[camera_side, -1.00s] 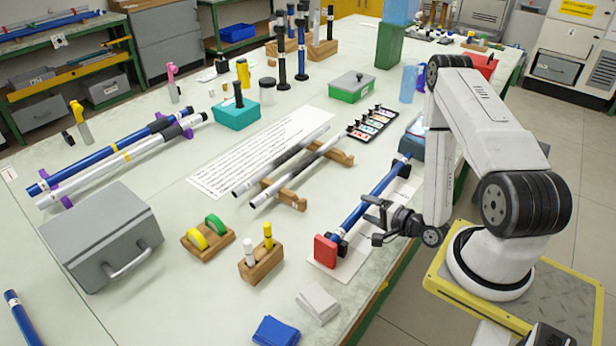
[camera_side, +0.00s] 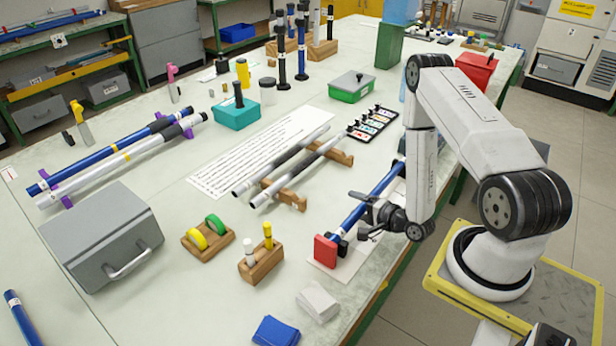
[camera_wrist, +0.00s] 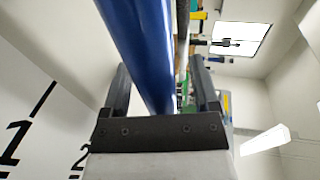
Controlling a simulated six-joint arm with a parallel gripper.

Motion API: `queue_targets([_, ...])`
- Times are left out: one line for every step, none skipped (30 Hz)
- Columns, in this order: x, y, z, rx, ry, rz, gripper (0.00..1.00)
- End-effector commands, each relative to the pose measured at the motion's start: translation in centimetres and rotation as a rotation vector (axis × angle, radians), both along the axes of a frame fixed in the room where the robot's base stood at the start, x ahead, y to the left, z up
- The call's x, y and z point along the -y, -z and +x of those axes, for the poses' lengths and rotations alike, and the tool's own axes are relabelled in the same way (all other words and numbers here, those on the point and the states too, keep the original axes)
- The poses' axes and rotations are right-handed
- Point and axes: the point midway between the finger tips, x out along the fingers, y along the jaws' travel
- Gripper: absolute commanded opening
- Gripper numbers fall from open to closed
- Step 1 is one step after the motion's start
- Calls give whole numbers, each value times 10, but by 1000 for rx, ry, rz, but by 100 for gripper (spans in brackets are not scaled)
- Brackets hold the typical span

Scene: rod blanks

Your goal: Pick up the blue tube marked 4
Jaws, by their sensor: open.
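A blue tube (camera_side: 386,187) lies along the right side of the bench, its near end at a red block (camera_side: 325,250). I cannot read a 4 on it. My gripper (camera_side: 361,214) is open at this tube, near its red-block end. In the wrist view the tube (camera_wrist: 148,45) runs between the two open fingers of my gripper (camera_wrist: 160,66). A gap shows on the right finger's side; I cannot tell whether the left finger touches. Another blue tube (camera_side: 95,160) lies at the left on purple holders, and one more (camera_side: 20,318) at the bottom left.
Two grey rods (camera_side: 300,168) lie on wooden rests left of my gripper. A wooden block with pegs (camera_side: 262,262), a grey box (camera_side: 100,237) and a blue cloth (camera_side: 276,331) stand nearer. A red box (camera_side: 474,72) is at the back right.

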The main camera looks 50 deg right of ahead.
Motion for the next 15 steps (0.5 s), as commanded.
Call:
queue_targets([0,0,0,0,0,0,74])
queue_targets([0,0,0,0,0,0,65])
queue_targets([0,0,0,0,0,0,52])
queue_targets([0,0,0,0,0,0,42])
queue_targets([0,0,0,0,0,0,33])
queue_targets([0,0,0,0,0,0,20])
queue_targets([0,0,0,0,0,0,11])
queue_targets([0,0,0,0,0,0,1])
queue_targets([0,0,0,0,0,0,0])
queue_targets([0,0,0,0,0,0,0])
queue_targets([0,0,0,0,0,0,0])
queue_targets([0,0,0,0,0,0,0])
queue_targets([0,0,0,0,0,0,0])
queue_targets([0,0,0,0,0,0,0])
queue_targets([0,0,0,0,0,0,0])
